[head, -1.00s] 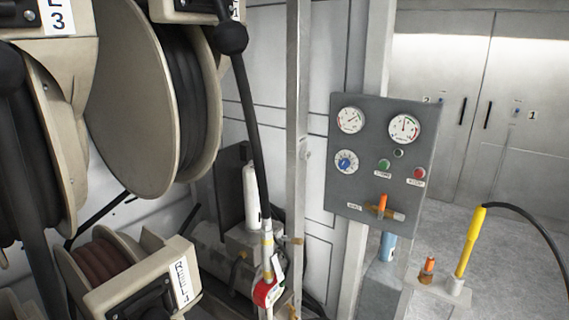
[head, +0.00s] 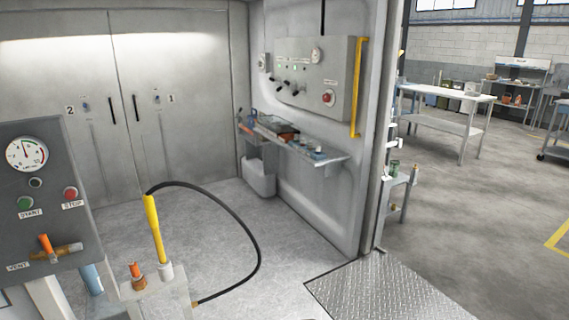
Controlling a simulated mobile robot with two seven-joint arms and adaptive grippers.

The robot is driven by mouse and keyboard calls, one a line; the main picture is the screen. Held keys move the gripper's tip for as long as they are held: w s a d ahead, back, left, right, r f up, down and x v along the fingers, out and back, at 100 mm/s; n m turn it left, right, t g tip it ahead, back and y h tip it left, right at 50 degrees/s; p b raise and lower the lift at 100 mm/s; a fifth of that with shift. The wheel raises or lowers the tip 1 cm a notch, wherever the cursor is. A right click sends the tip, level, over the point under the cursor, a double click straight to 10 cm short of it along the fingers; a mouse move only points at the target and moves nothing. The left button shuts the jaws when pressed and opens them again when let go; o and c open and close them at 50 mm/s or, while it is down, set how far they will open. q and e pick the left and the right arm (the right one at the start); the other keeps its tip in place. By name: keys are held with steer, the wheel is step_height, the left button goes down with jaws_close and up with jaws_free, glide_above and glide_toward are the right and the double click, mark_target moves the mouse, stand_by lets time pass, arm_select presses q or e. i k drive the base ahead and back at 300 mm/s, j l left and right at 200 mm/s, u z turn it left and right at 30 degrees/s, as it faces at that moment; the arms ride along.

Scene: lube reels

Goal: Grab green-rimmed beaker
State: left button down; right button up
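I cannot make out a green-rimmed beaker for sure in the head view. A small greenish container (head: 395,167) stands on a narrow stand (head: 397,181) just right of the wall's end; it is too small to tell whether it is a beaker. Small items, too small to name, sit on a wall shelf (head: 330,160) in the middle. Neither of my grippers is in view.
A grey gauge panel (head: 40,190) and a yellow-handled wand (head: 154,230) with a looping black hose (head: 258,240) are at the near left. A metal tread plate (head: 375,290) lies at the doorway. A workbench (head: 445,93) stands beyond; the floor at right is clear.

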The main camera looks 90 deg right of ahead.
mark_target(394, 165)
steer(key=z, duration=3.6)
steer(key=i+l+z, duration=0.1)
steer(key=i+z, duration=0.15)
steer(key=i, duration=0.5)
steer(key=i+l+z, duration=0.15)
steer(key=i, duration=3.45)
steer(key=j, duration=0.15)
